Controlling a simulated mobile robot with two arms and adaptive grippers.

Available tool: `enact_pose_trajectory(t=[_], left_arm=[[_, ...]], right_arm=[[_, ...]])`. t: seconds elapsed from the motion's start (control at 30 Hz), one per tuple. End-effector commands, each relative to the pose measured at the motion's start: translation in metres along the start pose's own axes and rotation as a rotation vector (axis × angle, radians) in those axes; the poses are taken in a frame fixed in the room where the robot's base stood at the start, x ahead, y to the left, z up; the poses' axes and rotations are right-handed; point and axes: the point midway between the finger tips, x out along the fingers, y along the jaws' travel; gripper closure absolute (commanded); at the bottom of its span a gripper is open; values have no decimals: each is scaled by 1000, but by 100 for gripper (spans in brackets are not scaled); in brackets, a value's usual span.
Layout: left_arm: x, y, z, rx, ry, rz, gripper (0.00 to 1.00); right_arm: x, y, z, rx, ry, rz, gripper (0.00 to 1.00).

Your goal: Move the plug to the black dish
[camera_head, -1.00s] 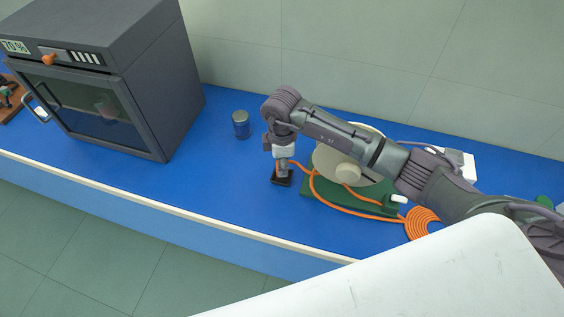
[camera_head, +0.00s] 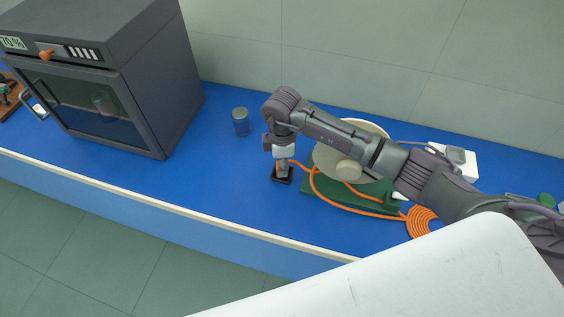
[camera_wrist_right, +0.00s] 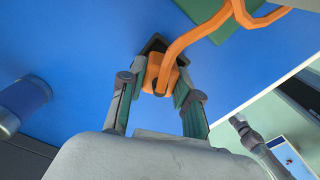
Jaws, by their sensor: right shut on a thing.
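The orange plug (camera_wrist_right: 160,74) with its orange cable shows in the right wrist view between the two fingers of my right gripper (camera_wrist_right: 158,88), which is shut on it. The black dish (camera_head: 282,176) lies on the blue bench directly under my right gripper (camera_head: 281,163) in the head view. The dish (camera_wrist_right: 154,42) also shows just beyond the plug in the right wrist view. The plug is at or just over the dish; I cannot tell whether it touches. In the head view the gripper mostly hides the plug. My left gripper is not in view.
A green base (camera_head: 345,199) with a cream round device (camera_head: 330,162) stands right of the dish, with the orange cable (camera_head: 421,220) coiled beside it. A dark jar (camera_head: 240,122) stands behind left. A grey oven (camera_head: 110,80) fills the left. Bench between oven and dish is clear.

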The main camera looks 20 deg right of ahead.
Motion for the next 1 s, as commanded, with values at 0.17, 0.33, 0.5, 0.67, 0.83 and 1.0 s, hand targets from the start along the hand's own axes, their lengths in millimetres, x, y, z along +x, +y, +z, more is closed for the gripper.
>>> enact_pose_trajectory(t=[0.17, 0.33, 0.5, 0.67, 0.83, 1.0], left_arm=[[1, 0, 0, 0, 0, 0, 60], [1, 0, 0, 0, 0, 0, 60], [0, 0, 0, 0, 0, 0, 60], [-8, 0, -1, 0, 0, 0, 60], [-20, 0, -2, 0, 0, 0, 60], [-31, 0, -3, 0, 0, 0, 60]], right_arm=[[2, 0, 0, 0, 0, 0, 58], [2, 0, 0, 0, 0, 0, 57], [1, 0, 0, 0, 0, 0, 57], [-9, 0, 0, 0, 0, 1, 57], [-24, 0, 0, 1, 0, 1, 57], [-37, 0, 0, 1, 0, 1, 57]])
